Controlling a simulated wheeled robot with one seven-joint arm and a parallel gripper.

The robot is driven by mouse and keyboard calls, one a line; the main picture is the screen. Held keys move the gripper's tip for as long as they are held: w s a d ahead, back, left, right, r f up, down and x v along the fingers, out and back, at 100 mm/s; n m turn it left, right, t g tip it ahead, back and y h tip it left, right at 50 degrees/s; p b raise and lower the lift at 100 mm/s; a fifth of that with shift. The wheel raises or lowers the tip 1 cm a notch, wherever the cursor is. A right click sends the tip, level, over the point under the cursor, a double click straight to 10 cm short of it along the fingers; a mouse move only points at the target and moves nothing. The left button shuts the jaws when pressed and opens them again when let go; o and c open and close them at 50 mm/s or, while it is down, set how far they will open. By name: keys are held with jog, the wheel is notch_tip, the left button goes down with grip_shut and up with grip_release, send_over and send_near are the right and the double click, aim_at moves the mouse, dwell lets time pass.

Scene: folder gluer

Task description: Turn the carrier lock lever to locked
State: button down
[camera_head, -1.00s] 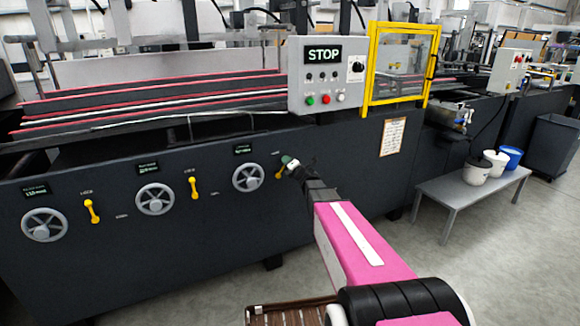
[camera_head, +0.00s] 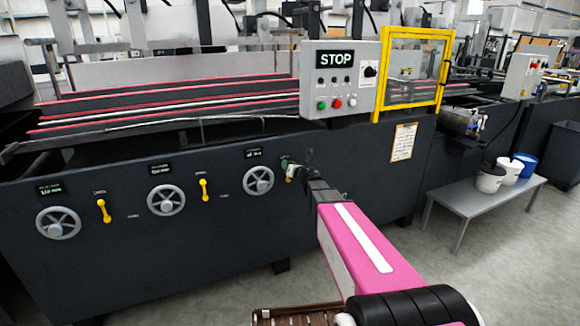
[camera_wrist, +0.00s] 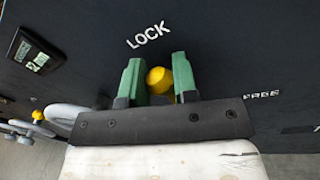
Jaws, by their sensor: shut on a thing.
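The carrier lock lever shows in the wrist view as a round yellow knob (camera_wrist: 159,79) between the two green fingers of my gripper (camera_wrist: 158,70). My gripper is shut on it. The white word LOCK (camera_wrist: 149,36) is on the dark panel just above the knob, and FREE (camera_wrist: 261,94) is to the right. The rest of the lever is hidden behind the fingers and the gripper body. In the head view my gripper (camera_head: 288,168) is at the panel, right of the third handwheel (camera_head: 258,180), and covers the lever.
Two other yellow levers, one at far left (camera_head: 103,211) and one in the middle (camera_head: 203,190), stand beside handwheels on the same panel. A STOP control box (camera_head: 338,80) is above. A grey bench (camera_head: 470,195) with buckets is at right.

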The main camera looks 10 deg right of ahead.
jog(key=shift+s+a, duration=0.1)
dwell(0.3)
jog(key=c, duration=0.9)
grip_release()
jog(key=v, duration=1)
jog(key=shift+s, duration=0.35)
